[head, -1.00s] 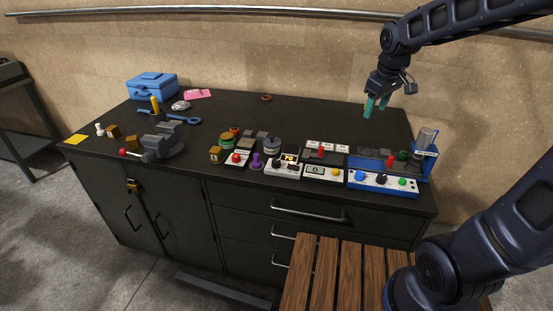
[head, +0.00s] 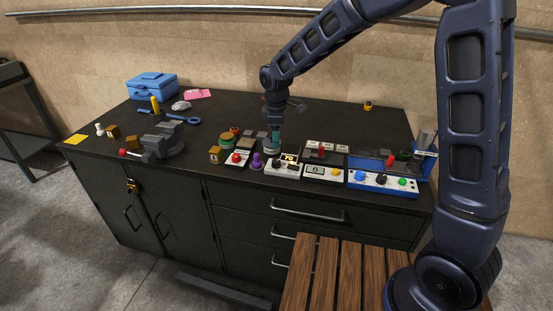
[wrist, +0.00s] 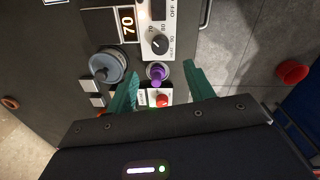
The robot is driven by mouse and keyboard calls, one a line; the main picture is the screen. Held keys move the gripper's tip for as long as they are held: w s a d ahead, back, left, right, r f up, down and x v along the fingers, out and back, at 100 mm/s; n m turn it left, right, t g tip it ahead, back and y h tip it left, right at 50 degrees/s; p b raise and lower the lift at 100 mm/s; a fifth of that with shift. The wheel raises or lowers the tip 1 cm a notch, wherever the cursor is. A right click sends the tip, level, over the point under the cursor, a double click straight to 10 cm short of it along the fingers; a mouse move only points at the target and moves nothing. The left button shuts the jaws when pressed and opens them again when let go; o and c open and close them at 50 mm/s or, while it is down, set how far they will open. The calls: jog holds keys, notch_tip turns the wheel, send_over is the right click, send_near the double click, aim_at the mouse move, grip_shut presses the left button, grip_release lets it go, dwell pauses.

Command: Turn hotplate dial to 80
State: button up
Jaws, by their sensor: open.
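The hotplate (head: 283,170) is a white panel unit near the table's front edge, with a lit display (wrist: 127,24) reading 70. My gripper (head: 274,140) is open and empty, pointing down behind the hotplate in the head view. In the wrist view its teal fingers (wrist: 162,75) are spread below the dial, with a purple knob (wrist: 157,73) showing between their tips. The dial is apart from both fingers.
A grey round metal piece (wrist: 108,65) is left of the dial in the wrist view. A red button (head: 236,157) is left of the purple knob in the head view. A counter box (head: 323,172) and a blue control panel (head: 383,182) stand to the right. The table's back right is mostly clear.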

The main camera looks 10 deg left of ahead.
aim_at(277, 161)
jog(key=f, duration=1)
jog(key=shift+w+f, duration=0.3)
jog(key=shift+f, duration=0.1)
jog(key=c, duration=1)
